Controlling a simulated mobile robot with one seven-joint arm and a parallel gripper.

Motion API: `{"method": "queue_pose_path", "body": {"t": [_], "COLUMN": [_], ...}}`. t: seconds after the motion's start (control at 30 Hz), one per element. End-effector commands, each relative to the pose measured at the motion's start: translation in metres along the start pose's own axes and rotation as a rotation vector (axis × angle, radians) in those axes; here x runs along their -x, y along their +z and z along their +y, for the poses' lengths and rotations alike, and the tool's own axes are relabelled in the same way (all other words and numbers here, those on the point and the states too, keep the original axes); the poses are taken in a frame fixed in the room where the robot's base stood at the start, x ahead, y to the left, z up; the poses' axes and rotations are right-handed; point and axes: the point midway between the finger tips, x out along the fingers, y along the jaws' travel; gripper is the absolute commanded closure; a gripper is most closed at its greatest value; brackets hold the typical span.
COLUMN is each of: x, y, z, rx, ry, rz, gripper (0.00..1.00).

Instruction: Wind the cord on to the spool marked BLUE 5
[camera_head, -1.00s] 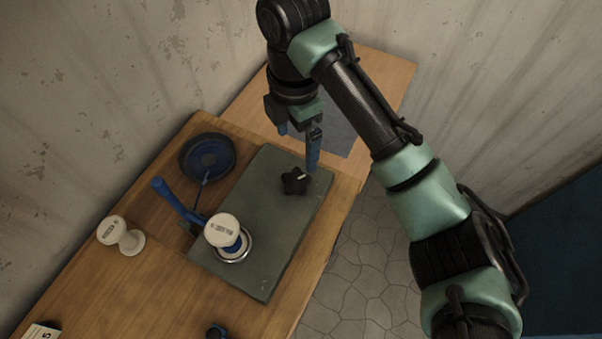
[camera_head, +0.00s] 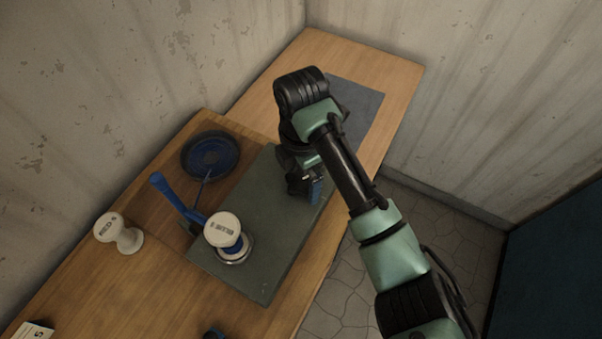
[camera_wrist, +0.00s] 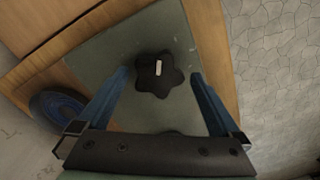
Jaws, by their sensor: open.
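A white spool (camera_head: 222,229) with blue around its core stands upright on a round metal seat on the grey-green board (camera_head: 262,275); its small label looks like BLUE but its number is unclear. A blue lever (camera_head: 178,198) stands beside it. A thin cord line runs from the dark blue-centred reel (camera_head: 210,156) towards the lever. My gripper (camera_head: 310,190) is over the board's far right part, pointing down and empty. In the wrist view my open gripper (camera_wrist: 159,75) has its blue fingers on either side of a black star knob (camera_wrist: 150,84) with a white mark. In the head view my gripper hides the knob.
A white spool marked RED (camera_head: 119,233) stands on the wooden bench at left. A printed card (camera_head: 35,330) lies at the bottom left. A grey mat (camera_head: 360,108) lies on the far table. Walls border the left and back; the floor is at right.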

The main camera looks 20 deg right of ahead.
Motion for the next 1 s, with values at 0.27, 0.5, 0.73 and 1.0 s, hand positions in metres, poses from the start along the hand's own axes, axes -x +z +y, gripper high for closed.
{"method": "queue_pose_path", "body": {"t": [0.27, 0.5, 0.73, 1.0], "x": [0.0003, 0.0006, 0.0013, 0.0035], "y": [0.0001, 0.0001, -0.0001, -0.0013], "z": [0.0001, 0.0001, 0.0, 0.0001], "rx": [0.0, 0.0, -0.015, -0.133], "ry": [0.0, 0.0, 0.0, -0.001], "rz": [0.0, 0.0, 0.0, 0.002], "gripper": [0.31, 0.74, 0.77, 0.77]}}
